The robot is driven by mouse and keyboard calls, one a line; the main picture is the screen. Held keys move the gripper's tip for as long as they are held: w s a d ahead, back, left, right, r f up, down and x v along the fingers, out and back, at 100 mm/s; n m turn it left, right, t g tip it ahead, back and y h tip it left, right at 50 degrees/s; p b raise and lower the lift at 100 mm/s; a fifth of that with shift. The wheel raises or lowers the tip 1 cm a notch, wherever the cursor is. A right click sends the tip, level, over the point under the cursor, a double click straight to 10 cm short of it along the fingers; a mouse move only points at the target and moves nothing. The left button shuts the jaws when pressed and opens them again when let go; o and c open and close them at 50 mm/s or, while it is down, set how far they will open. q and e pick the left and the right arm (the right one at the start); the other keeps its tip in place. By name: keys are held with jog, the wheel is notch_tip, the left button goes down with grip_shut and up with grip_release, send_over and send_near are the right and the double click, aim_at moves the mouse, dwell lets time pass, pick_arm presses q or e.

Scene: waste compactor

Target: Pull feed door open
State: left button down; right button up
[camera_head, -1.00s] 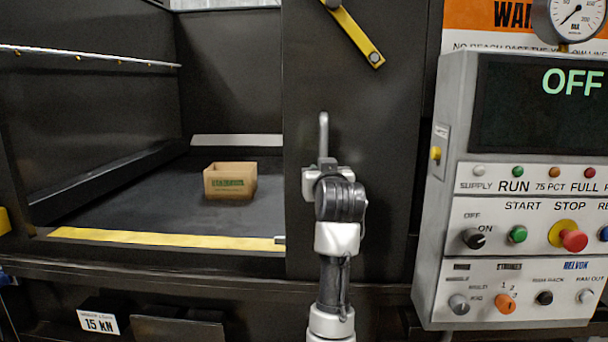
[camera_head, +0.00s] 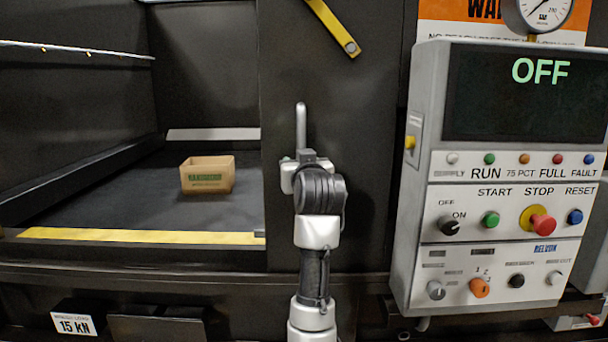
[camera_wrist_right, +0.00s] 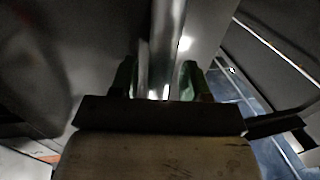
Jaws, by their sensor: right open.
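The feed door (camera_head: 340,110) is a dark panel standing right of the chamber opening, which shows uncovered. Its upright grey bar handle (camera_head: 301,125) rises above my right gripper (camera_head: 304,160) in the head view. My right arm comes up from below and hides the handle's lower part. In the right wrist view the handle (camera_wrist_right: 165,45) runs between the two greenish fingers of my right gripper (camera_wrist_right: 160,82). The fingers are apart on either side of it; whether either touches it I cannot tell. My left gripper is not in view.
A cardboard box (camera_head: 208,174) sits on the chamber floor behind a yellow sill strip (camera_head: 140,236). A control panel (camera_head: 500,180) reading OFF stands to the right, with a gauge (camera_head: 541,10) above. A yellow lever (camera_head: 334,28) is on the door's upper part.

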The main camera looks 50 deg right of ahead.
jog(key=b+v, duration=0.2)
jog(key=v, duration=0.7)
jog(key=shift+s+a, duration=0.2)
jog(key=shift+s, duration=0.05)
